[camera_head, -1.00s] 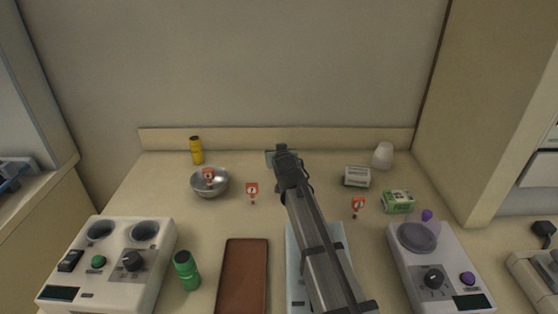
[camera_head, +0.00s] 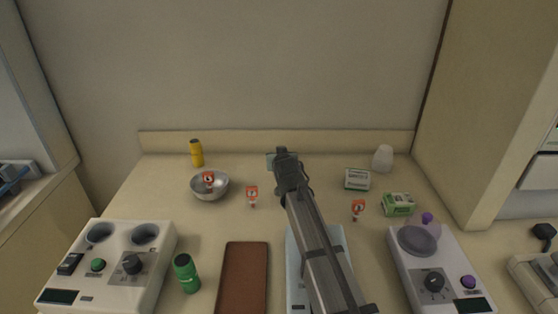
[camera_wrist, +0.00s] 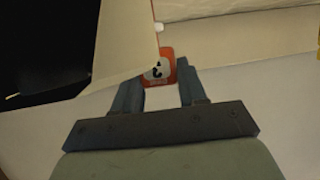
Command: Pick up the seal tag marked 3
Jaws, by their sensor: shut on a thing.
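My gripper (camera_wrist: 159,82) is shut on a seal tag (camera_wrist: 158,68) in the wrist view. The tag is red with a white disc and a dark digit; I cannot read the digit surely. In the head view my arm's end (camera_head: 284,158) is near the back of the counter and hides the held tag. Other red and white seal tags show there: one at the steel bowl (camera_head: 209,180), one standing right of the bowl (camera_head: 252,196), and one right of my arm (camera_head: 358,209). Their digits are too small to read.
The steel bowl (camera_head: 209,190) and yellow bottle (camera_head: 196,153) are at the back left. A white-green box (camera_head: 357,179), a green box (camera_head: 398,204) and a white cup (camera_head: 383,157) are at the right. Devices stand front left (camera_head: 112,265) and front right (camera_head: 440,268). A brown tray (camera_head: 244,280) lies in front.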

